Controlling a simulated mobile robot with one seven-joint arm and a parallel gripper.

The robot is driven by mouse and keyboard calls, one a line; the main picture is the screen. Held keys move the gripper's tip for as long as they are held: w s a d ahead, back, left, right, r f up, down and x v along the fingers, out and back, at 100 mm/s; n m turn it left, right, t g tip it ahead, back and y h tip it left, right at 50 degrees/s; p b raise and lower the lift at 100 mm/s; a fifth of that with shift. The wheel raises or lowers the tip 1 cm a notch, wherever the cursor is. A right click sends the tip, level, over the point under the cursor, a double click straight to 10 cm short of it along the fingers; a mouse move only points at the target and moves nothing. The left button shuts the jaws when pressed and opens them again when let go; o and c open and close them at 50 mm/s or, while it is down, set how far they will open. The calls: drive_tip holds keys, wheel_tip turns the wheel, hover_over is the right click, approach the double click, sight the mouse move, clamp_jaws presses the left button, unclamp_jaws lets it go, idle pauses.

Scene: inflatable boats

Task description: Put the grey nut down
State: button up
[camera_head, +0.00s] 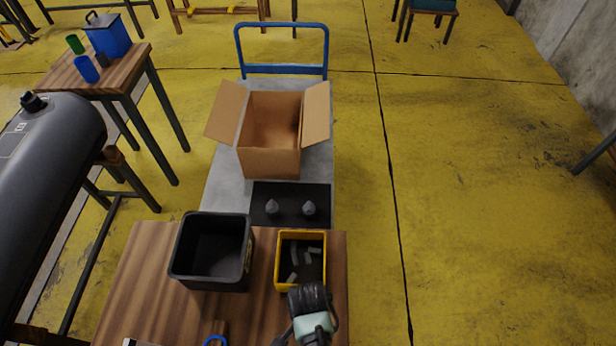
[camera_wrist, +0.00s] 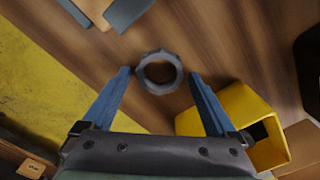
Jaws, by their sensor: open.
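The grey nut (camera_wrist: 160,90) is a ring lying flat against the brown wooden table (camera_wrist: 235,40) in the wrist view. My gripper (camera_wrist: 160,73) is open, with its two blue fingers on either side of the nut. A small gap shows between the nut and each fingertip. In the head view my arm's end is at the bottom, by the front of the yellow bin (camera_head: 300,236), and I cannot make out the nut there.
The yellow bin, with several grey pieces in it, also shows close to my right finger in the wrist view (camera_wrist: 232,100). A black bin (camera_head: 182,262) stands left of it. Beyond are a dark mat (camera_head: 290,190) with two grey cones and an open cardboard box (camera_head: 270,163) on a trolley.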

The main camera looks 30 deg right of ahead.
wheel_tip(320, 180, up, 13)
drive_tip(key=shift+f+p, duration=0.2)
drive_tip(key=shift+p, duration=0.1)
drive_tip(key=w+d+r+n+t+h, duration=0.1)
drive_tip(key=w+r+n+t+h, duration=0.3)
drive_tip(key=w+r, duration=0.8)
drive_tip(key=w+a+r+n+t+y, duration=0.15)
drive_tip(key=w+r+t, duration=0.4)
drive_tip(key=r, duration=0.55)
drive_tip(key=w+a+r+n+t, duration=0.1)
drive_tip(key=w+r+n+t, duration=0.4)
drive_tip(key=r, duration=0.6)
drive_tip(key=a+r+t, duration=0.2)
drive_tip(key=r, duration=0.6)
drive_tip(key=a+r+t, duration=0.2)
drive_tip(key=r+t, duration=0.1)
drive_tip(key=r, duration=0.5)
drive_tip(key=s+a+r+n+t+y, duration=0.1)
drive_tip(key=s+r+t, duration=0.3)
drive_tip(key=r, duration=0.6)
drive_tip(key=s+a+r+n+t+y, duration=0.1)
drive_tip(key=s+a+r+n+t, duration=0.2)
drive_tip(key=s+r, duration=0.4)
wheel_tip(320, 180, up, 3)
drive_tip(key=shift+s+a+r+n+t, duration=0.2)
drive_tip(key=shift+s+n+t, duration=0.2)
drive_tip(key=shift+n, duration=0.25)
